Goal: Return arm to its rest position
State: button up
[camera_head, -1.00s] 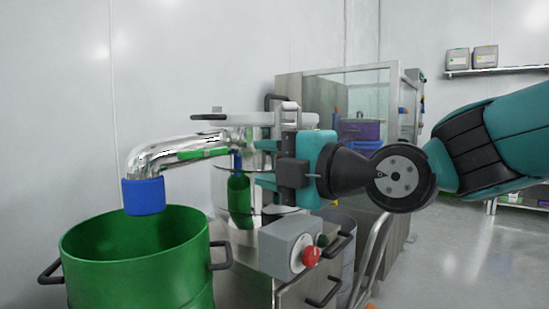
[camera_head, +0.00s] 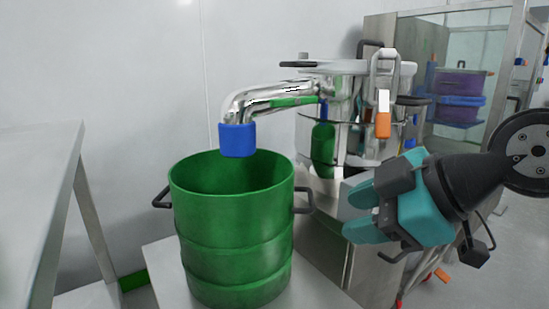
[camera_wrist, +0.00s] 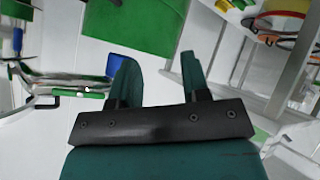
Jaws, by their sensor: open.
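My gripper (camera_head: 352,212) is teal with dark grey parts. It is at the right of the head view, in front of the steel machine, with its fingers pointing left. It is open and nothing shows between its fingers. In the wrist view, its two teal fingers (camera_wrist: 158,82) stand apart. My dark wrist joint reaches to the right edge of the head view.
A green drum (camera_head: 235,240) stands left of my gripper, under a steel pipe with a blue end (camera_head: 237,140). The steel machine (camera_head: 345,100) has an orange-tipped latch (camera_head: 383,124). A table (camera_head: 35,190) is at left. A glass-fronted cabinet (camera_head: 412,45) stands behind at right.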

jog(key=s+d+f+m+g+h+p, duration=0.25)
jog(key=s+f+m+g, duration=0.25)
jog(key=s+m+g, duration=0.4)
notch_tip(320, 180, up, 38)
jog(key=s+t+h+p, duration=0.1)
jog(key=t+p, duration=0.1)
jog(key=p, duration=3.5)
jog(key=shift+s+d+f, duration=0.2)
jog(key=shift+s+d, duration=0.1)
jog(key=shift+d, duration=0.15)
